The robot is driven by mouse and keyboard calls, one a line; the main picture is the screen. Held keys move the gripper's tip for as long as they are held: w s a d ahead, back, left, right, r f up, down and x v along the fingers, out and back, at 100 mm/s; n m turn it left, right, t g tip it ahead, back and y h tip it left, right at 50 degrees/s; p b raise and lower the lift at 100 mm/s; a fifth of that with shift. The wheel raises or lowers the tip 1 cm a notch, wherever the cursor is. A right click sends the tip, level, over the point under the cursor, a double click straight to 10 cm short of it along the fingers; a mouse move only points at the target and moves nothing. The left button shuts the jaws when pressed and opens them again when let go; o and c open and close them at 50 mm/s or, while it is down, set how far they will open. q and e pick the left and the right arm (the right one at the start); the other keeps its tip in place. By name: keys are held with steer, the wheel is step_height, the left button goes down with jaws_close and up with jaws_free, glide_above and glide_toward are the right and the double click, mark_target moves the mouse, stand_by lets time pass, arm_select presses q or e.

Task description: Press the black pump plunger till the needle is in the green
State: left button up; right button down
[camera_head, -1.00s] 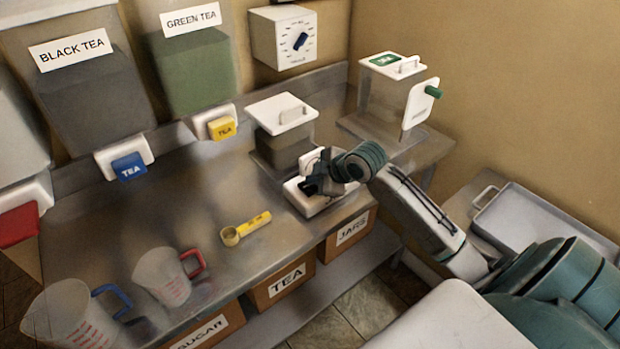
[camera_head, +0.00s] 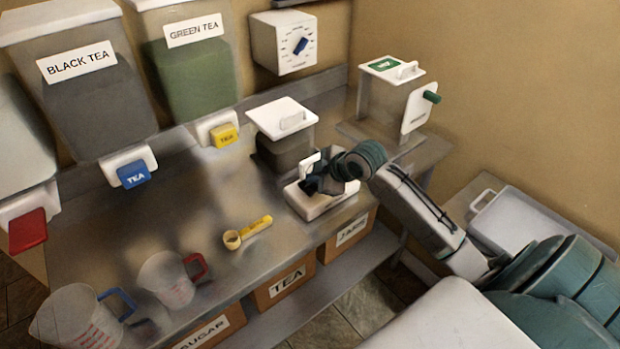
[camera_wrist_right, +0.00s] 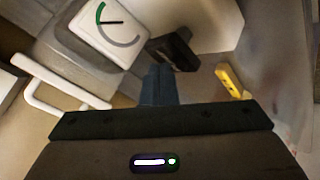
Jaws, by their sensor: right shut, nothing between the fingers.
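The black pump plunger (camera_wrist_right: 173,50) shows in the right wrist view, just beyond my fingertips. My right gripper (camera_wrist_right: 160,70) is shut and empty, its tips close beside the plunger; I cannot tell whether they touch. A white gauge (camera_wrist_right: 98,42) with a green arc and a grey arc lies left of the plunger. A short dark needle shows on its face, seemingly off the green. In the head view my right gripper (camera_head: 313,184) is over the white pump base (camera_head: 322,205), and hides the plunger and gauge. My left gripper is in neither view.
A lidded container (camera_head: 284,136) stands behind the pump. A yellow scoop (camera_head: 250,232) and measuring jugs (camera_head: 168,280) lie to the left on the steel counter (camera_head: 190,225). Tea dispensers (camera_head: 88,100) line the wall. A green-labelled container (camera_head: 385,97) stands at the back right.

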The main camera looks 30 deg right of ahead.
mark_target(314, 185)
steer(key=shift+r+p, duration=0.5)
steer(key=shift+r, duration=0.25)
step_height(314, 185, up, 5)
steer(key=p, duration=0.4)
steer(key=shift+p, duration=0.35)
stand_by(0.5)
